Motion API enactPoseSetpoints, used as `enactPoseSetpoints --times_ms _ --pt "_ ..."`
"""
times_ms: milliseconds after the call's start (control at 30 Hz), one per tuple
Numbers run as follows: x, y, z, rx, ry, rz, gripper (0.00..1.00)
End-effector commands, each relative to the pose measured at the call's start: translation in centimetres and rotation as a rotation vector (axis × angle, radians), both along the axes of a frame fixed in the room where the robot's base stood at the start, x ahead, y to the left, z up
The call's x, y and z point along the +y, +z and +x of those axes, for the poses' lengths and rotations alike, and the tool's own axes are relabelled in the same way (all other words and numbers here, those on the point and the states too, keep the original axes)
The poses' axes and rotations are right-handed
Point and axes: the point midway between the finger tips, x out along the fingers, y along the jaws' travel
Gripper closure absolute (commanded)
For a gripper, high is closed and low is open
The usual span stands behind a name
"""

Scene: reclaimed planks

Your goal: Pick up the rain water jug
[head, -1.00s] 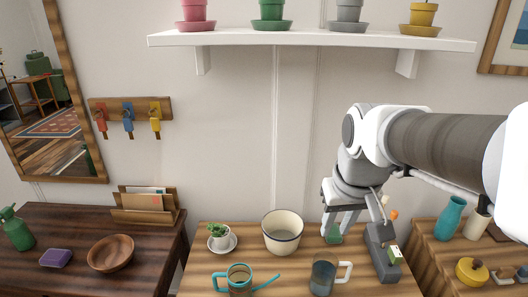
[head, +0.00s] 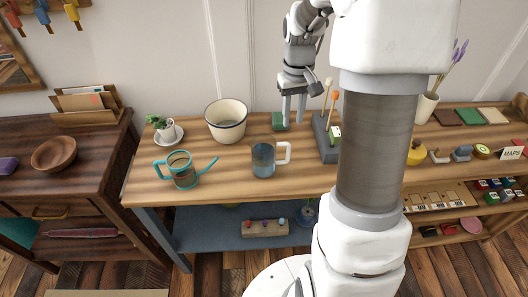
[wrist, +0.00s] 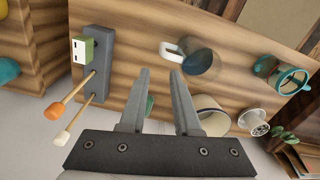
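The jug (head: 264,160) is a see-through vessel with bluish content and a white handle on its right. It stands upright on the plank table (head: 225,182). In the wrist view the jug (wrist: 203,63) lies beyond my fingertips, its handle toward the left. My gripper (head: 293,119) is over the back of the table, behind and right of the jug, fingers pointing down. It is open and empty; the wrist view also shows a gap between the fingers (wrist: 161,72). My gripper does not touch the jug.
A teal-trimmed watering can (head: 182,172), cream pot (head: 227,122) and potted plant (head: 164,130) stand left of the jug. A grey holder with sticks (head: 326,140) stands right of it; a green block (head: 279,121) is behind. Bare wood lies in front.

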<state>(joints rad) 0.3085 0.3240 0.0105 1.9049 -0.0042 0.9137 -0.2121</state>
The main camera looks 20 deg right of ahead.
Motion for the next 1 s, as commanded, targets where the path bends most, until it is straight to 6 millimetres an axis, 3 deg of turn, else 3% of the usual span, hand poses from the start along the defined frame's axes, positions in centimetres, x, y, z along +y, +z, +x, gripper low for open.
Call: enactPoseSetpoints --times_ms 400,733,1000 --pt "0.1 -9.1 -0.2 0.004 0.0 0.001 0.69" --pt "0.2 -11.8 -0.2 0.001 0.001 0.0 0.69" --pt "0.5 -15.7 -0.4 0.002 0.0 0.0 0.69"
